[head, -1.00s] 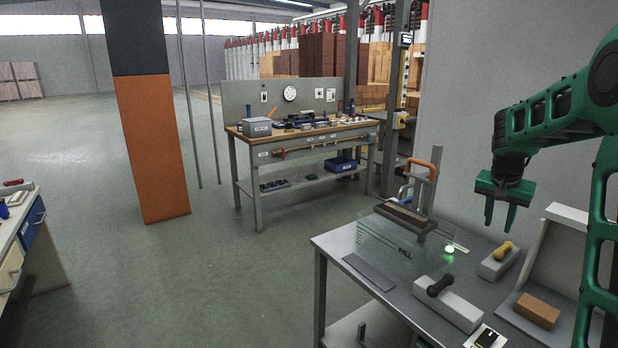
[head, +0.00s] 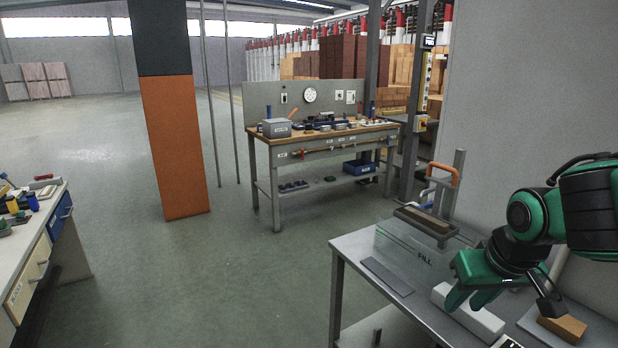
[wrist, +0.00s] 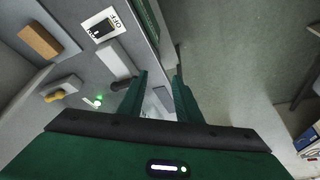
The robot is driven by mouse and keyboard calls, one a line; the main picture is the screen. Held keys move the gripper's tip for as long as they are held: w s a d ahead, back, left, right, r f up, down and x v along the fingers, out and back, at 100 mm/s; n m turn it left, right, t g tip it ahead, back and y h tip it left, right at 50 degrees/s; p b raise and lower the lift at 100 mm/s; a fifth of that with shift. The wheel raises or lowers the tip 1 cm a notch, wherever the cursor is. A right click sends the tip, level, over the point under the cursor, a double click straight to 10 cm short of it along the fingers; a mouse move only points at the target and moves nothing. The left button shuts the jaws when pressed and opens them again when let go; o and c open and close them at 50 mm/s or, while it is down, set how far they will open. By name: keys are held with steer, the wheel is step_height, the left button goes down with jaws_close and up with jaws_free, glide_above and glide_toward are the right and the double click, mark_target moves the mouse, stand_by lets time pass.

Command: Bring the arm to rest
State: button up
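My green gripper (head: 470,298) hangs low over the grey metal table at the lower right of the head view, beside a white block (head: 470,315). Its fingers point down. In the wrist view the two green fingers (wrist: 160,95) stand apart with nothing between them, so it is open and empty. My arm is folded low at the right edge of the head view and hides part of the table. I cannot tell the exact height of the fingertips above the table.
On the table (head: 345,243) are a clear "FILL" panel (head: 405,247), a brick mould (head: 425,222), a dark strip (head: 387,276) and an orange-brown brick (head: 563,327). Open floor lies left.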

steer(key=s+d+f+m+g, duration=0.1)
steer(key=s+d+m+g, duration=0.1)
steer(key=s+d, duration=0.3)
steer(key=s+d+m+g, duration=0.2)
steer(key=s+d+m, duration=0.2)
steer(key=s, duration=0.7)
steer(key=shift+s+d+f, duration=0.4)
steer(key=shift+d, duration=0.75)
steer(key=shift+w+f+g, duration=0.25)
steer(key=shift+w+g, duration=0.05)
steer(key=shift+w, duration=0.4)
